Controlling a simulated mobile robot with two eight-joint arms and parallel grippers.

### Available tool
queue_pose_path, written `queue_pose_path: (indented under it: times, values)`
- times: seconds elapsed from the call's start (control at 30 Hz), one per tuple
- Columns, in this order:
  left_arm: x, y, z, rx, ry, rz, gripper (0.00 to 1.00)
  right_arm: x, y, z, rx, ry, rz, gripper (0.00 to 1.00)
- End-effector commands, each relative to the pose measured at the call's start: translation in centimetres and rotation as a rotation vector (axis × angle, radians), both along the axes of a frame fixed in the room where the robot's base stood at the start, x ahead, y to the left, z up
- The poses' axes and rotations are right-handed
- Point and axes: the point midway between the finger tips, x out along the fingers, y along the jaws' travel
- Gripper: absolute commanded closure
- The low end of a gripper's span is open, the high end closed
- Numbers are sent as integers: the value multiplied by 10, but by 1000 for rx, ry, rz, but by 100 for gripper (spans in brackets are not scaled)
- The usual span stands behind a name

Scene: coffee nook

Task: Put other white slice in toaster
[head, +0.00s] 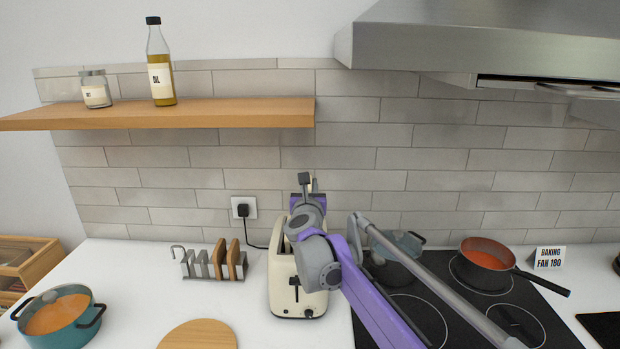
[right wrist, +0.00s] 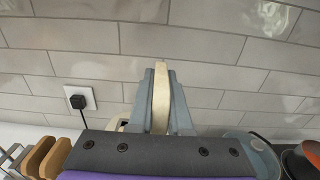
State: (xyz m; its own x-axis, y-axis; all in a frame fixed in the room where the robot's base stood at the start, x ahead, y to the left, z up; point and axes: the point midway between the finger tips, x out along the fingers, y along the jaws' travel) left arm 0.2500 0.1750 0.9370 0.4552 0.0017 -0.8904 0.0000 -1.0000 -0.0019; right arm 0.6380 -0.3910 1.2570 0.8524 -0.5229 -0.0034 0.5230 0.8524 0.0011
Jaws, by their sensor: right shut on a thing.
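My right gripper (head: 308,183) is raised above the cream toaster (head: 297,292) on the counter, in front of the tiled wall. In the right wrist view my right gripper (right wrist: 161,100) is shut on a pale white slice (right wrist: 161,88), seen edge-on and upright between the two grey fingers. In the head view the slice is mostly hidden by the gripper. My right arm covers part of the toaster's top, so I cannot tell what its slots hold. A small cream part of the toaster (right wrist: 119,124) shows behind my wrist. My left gripper is out of view.
A metal toast rack (head: 205,266) with two brown slices (head: 233,258) stands left of the toaster. A teal pot (head: 58,318) and a round board (head: 198,335) are at front left. The hob (head: 425,310) with pans lies right. A wooden shelf (head: 200,114) hangs above.

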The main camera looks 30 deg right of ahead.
Motion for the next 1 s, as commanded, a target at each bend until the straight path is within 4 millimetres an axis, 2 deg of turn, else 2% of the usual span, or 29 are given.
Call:
queue_pose_path:
  times: [0.37, 0.8, 1.0]
  values:
    - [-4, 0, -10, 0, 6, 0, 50, 0, 0, -12, 1, 1, 0, 100]
    - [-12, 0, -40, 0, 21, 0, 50, 0, 0, -45, 0, 1, 0, 100]
    - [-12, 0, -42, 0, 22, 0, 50, 0, 0, -59, 0, 0, 0, 100]
